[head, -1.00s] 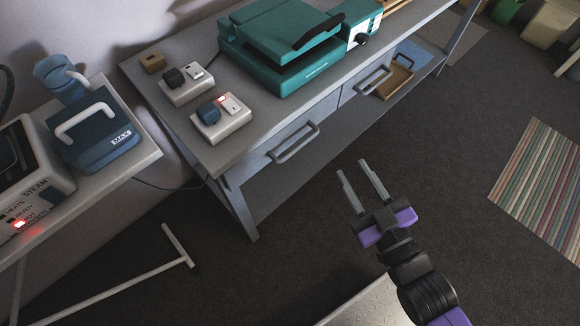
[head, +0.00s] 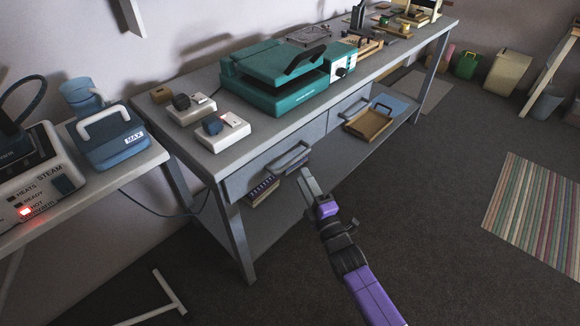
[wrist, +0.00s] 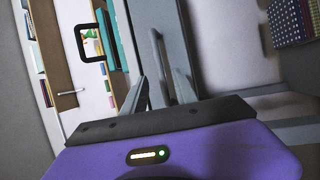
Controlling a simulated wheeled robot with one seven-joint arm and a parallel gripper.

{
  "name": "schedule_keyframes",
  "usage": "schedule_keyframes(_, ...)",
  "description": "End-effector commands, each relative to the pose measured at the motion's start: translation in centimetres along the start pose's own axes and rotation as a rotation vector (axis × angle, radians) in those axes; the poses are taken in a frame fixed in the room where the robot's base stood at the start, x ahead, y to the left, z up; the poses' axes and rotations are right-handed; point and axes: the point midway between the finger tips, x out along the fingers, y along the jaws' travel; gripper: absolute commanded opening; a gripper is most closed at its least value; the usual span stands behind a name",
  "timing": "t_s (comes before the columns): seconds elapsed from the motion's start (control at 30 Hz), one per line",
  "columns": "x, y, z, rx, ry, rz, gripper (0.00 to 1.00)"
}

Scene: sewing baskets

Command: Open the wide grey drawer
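The wide grey drawer (head: 245,178) sits under the front of the grey workbench and looks shut. Its bar handle (head: 287,158) runs along its front; in the wrist view the handle (wrist: 157,48) stands upright just ahead of the fingertips. My gripper (head: 307,178) is in front of the drawer, near the right end of the handle. In the wrist view my gripper (wrist: 158,92) is open and empty, with the handle lined up roughly with the gap between its fingers. I cannot tell whether a finger touches the handle.
A narrower drawer (head: 345,107) with its own handle is to the right. A wooden tray (head: 370,124) and a basket (head: 262,192) are on the lower shelf. A teal press (head: 275,92) stands on the workbench (head: 212,163). Dark floor is clear in front.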

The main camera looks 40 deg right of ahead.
Motion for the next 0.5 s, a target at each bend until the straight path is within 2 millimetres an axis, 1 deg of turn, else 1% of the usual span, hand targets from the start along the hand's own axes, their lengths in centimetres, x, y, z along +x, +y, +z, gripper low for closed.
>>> schedule_keyframes(0.17,1.5,0.0,0.0,-0.015,0.000,0.001,0.34)
schedule_keyframes(0.4,5.2,0.1,-0.1,-0.014,0.000,0.001,0.34)
schedule_keyframes(0.5,6.4,0.0,0.0,-0.014,0.000,0.000,0.34)
